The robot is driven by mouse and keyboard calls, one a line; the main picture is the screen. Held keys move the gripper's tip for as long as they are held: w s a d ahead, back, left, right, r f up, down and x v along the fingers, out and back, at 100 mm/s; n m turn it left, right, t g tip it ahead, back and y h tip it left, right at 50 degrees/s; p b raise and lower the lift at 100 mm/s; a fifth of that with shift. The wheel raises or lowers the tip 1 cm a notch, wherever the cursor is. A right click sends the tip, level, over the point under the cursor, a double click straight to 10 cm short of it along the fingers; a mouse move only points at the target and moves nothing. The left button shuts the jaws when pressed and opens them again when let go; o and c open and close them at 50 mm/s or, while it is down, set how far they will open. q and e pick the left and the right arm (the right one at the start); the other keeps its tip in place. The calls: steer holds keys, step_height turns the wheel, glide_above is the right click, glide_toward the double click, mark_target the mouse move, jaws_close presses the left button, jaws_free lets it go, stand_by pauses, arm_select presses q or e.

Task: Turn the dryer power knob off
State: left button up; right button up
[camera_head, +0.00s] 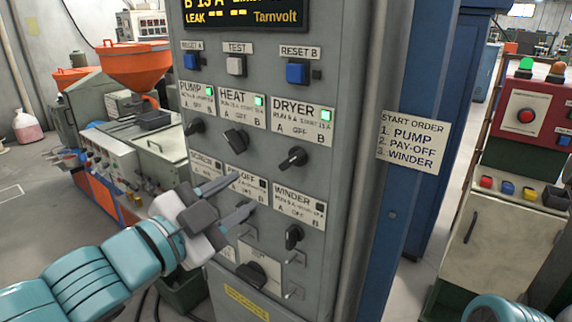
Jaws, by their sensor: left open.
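The dryer power knob (293,158) is a black rotary knob on the grey control panel (345,60), below the white DRYER label (300,120). A green light glows on that label. The knob's pointer is tilted, its raised end toward the upper right. My left gripper (242,194) is in front of the panel, below and left of the dryer knob, apart from it. Its two fingers are spread with nothing between them. It covers part of the lower row of labels and knobs. Part of my other arm shows at the bottom right; its gripper is out of the picture.
The heat knob (236,140) and pump knob (194,126) sit left of the dryer knob. The winder knob (294,236) is below it. A START ORDER sign (412,142) is on the right. A red control box (530,110) stands farther right.

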mark_target(287, 163)
arm_select(q)
steer(key=p+x, duration=0.1)
steer(key=x, duration=1.2)
steer(key=shift+w+d+f, duration=0.1)
steer(key=shift+w, duration=0.05)
steer(key=shift+c, duration=0.6)
jaws_close()
